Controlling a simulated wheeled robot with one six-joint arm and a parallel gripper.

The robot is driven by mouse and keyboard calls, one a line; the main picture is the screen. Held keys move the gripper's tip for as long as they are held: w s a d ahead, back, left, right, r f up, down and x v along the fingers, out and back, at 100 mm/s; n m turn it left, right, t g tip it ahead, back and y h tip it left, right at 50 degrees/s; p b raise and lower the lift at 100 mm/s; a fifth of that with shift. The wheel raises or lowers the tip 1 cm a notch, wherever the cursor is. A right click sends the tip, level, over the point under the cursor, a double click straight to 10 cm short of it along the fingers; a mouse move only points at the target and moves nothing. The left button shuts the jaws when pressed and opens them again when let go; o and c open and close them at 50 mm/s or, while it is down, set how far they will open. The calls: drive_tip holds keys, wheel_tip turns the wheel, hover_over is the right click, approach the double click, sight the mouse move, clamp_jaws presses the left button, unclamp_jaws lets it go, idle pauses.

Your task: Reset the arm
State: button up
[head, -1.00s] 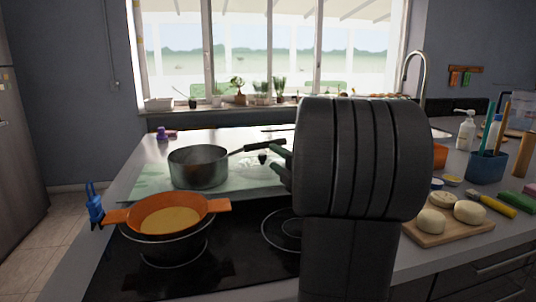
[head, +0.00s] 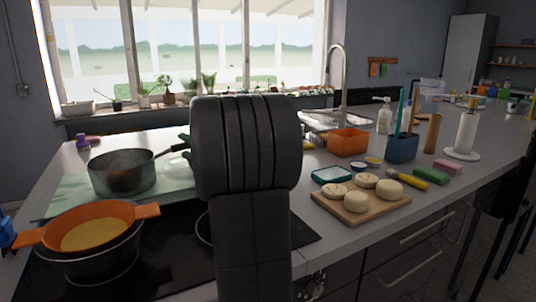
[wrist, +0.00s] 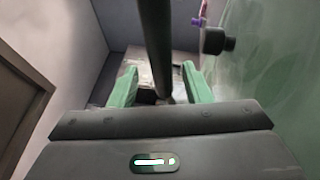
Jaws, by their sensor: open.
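My arm stands upright in the middle of the head view and hides most of my gripper (head: 184,146). In the wrist view the two green fingers (wrist: 159,72) are spread apart. A dark rod (wrist: 156,40) runs down the picture to the gap between them. It may be the pot's handle, and I cannot tell whether it lies between the fingers or beyond them.
An orange pan (head: 88,235) sits over a dark pan on the hob at left. At right are a board with dough pieces (head: 342,208), an orange container (head: 348,143), a blue holder (head: 402,148) and a paper roll (head: 466,133). A sink lies behind.

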drive_tip(key=x, duration=0.3)
drive_tip(key=shift+w+a+f, duration=0.1)
drive_tip(key=shift+w+a, duration=0.1)
drive_tip(key=shift+a, duration=0.1)
drive_tip(key=shift+d, duration=0.15)
